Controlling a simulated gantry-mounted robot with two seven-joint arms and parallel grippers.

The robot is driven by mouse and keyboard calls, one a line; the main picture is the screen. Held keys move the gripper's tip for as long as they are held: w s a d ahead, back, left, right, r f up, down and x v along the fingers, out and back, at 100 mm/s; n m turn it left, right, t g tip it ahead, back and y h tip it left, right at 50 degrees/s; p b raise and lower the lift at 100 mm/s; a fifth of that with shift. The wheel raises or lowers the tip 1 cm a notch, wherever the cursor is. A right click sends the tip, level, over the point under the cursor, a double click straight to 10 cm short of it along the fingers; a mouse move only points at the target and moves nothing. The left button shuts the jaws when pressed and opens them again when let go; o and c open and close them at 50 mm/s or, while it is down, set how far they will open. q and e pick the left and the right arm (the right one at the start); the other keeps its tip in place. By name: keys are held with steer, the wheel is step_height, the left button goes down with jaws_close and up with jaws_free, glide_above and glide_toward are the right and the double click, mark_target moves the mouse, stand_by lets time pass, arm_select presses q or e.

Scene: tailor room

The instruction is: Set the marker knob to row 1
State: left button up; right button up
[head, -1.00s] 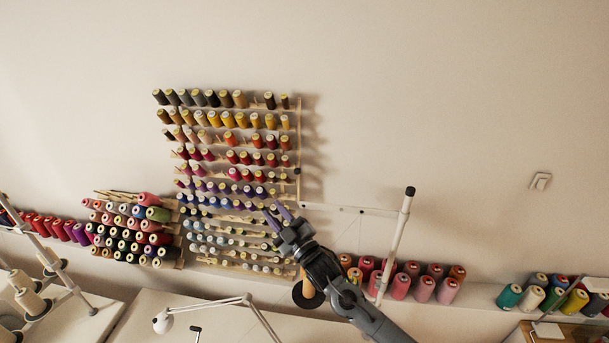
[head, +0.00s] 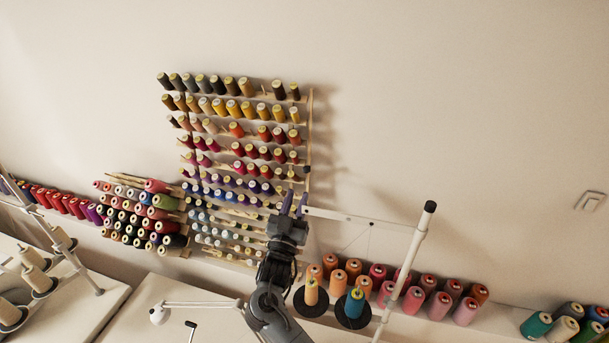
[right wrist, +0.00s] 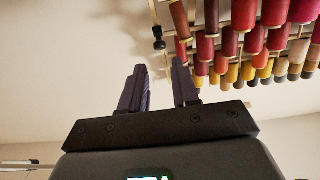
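The marker knob (head: 307,168) is a small black knob on the right upright of the wooden thread rack (head: 311,110). It sits around mid-height, well below the top row of spools. In the right wrist view the black knob (right wrist: 158,38) shows on the pale upright, above and between my fingertips in the picture. My right gripper (head: 294,202) points up just below the knob in the head view. Its two purple fingers are apart with nothing between them, as the right wrist view (right wrist: 160,80) also shows. It appears clear of the knob. My left gripper is not in view.
Spools of thread fill the rack to the left of the upright. A white thread stand (head: 418,250) with a horizontal arm is right of my gripper. Cones (head: 311,292) stand close beside my right arm. The wall right of the rack is bare.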

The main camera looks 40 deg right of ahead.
mark_target(305, 171)
steer(key=p+x, duration=0.1)
steer(key=x, duration=0.4)
steer(key=shift+w+d+r, duration=0.15)
steer(key=shift+d+r, duration=0.05)
steer(key=shift+r, duration=0.05)
steer(key=shift+p+x, duration=0.3)
steer(key=shift+x, duration=0.6)
steer(key=shift+f, duration=0.15)
steer(key=c, duration=0.5)
jaws_close()
